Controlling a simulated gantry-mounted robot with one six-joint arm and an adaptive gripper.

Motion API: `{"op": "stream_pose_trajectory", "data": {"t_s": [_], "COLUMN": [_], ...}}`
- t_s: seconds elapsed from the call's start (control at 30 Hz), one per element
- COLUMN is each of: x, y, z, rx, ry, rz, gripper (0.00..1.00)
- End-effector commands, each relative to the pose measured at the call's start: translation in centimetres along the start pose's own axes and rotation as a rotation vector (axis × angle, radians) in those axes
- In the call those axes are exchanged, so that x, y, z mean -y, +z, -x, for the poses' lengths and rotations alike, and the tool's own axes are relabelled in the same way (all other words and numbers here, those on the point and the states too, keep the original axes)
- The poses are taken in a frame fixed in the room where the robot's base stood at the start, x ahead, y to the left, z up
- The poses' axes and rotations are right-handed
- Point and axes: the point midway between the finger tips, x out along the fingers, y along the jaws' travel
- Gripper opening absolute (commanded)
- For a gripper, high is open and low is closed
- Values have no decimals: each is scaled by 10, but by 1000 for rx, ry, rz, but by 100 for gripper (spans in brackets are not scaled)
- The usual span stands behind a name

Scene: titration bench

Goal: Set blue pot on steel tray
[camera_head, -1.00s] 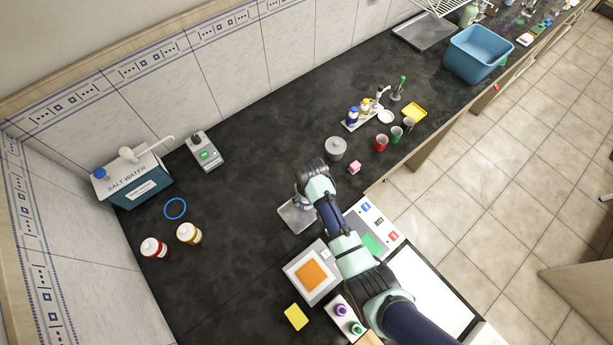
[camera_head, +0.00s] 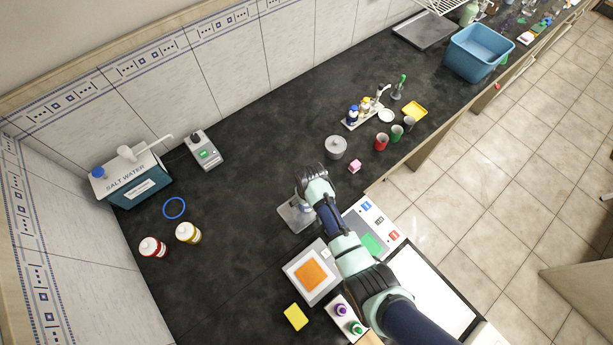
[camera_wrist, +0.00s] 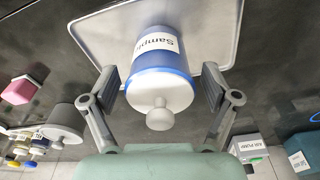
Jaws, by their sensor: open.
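In the wrist view, the blue pot (camera_wrist: 167,68) has a white "Sample" label and a pale lid with a round knob. It stands within the outline of the steel tray (camera_wrist: 102,33) and looks to rest on it; the contact at its base is hidden. My gripper (camera_wrist: 160,84) is open, with one finger on each side of the pot and a gap showing beside it. In the head view, the steel tray (camera_head: 288,217) lies on the dark bench below my wrist, which hides most of the pot.
A grey lidded pot (camera_head: 336,148) and a pink block (camera_head: 354,166) stand to the right of my wrist. A white device with an orange top (camera_head: 312,276) and a panel with a green patch (camera_head: 373,243) are near my arm.

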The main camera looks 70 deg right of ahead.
Motion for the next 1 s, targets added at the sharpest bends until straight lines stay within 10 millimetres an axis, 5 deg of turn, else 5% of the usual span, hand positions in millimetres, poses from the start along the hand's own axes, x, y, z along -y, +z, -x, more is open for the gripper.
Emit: {"op": "stream_pose_trajectory", "data": {"t_s": [0.17, 0.6, 1.0], "x": [0, 0, 0], "y": [-1, -1, 0], "z": [21, 116, 123], "rx": [-3, -2, 0], "ry": [0, 0, 0], "rz": [0, 0, 0], "gripper": [87, 87, 87]}}
